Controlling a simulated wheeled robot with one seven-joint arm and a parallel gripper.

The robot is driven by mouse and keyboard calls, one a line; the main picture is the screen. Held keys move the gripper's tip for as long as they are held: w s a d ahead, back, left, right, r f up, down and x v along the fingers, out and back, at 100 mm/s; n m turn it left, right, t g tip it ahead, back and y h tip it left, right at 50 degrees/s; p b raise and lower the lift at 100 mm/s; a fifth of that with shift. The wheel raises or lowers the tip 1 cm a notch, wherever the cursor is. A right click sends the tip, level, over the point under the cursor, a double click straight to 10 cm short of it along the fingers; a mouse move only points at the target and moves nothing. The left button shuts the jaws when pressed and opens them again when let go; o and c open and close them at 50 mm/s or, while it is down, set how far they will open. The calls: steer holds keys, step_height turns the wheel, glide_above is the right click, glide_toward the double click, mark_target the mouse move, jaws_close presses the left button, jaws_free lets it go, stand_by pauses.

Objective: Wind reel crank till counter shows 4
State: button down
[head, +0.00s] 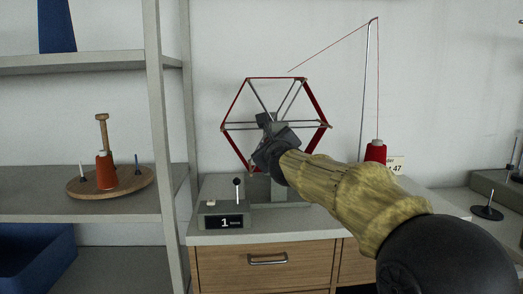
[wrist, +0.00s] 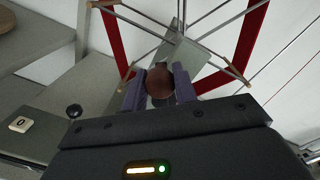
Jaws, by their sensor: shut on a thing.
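The reel (head: 312,103) is a hexagonal frame with red thread wound on its rim, standing on a grey base on the cabinet; part of it shows in the wrist view (wrist: 116,42). My gripper (head: 268,124) is in front of the hub and hides much of it. In the wrist view its two fingers close on a round brown crank knob (wrist: 160,84), with a grey crank plate behind it. The counter (head: 224,222) on the cabinet's front left shows 1.
A small lever with a black ball (head: 237,182) and a button marked 0 (wrist: 20,124) are by the counter. A red thread cone (head: 376,151) stands behind my arm, its thread running over a tall guide (head: 368,80). Shelves (head: 75,205) are at left.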

stand_by(0.3)
steer(key=c, duration=1.1)
jaws_free()
steer(key=shift+f, duration=0.1)
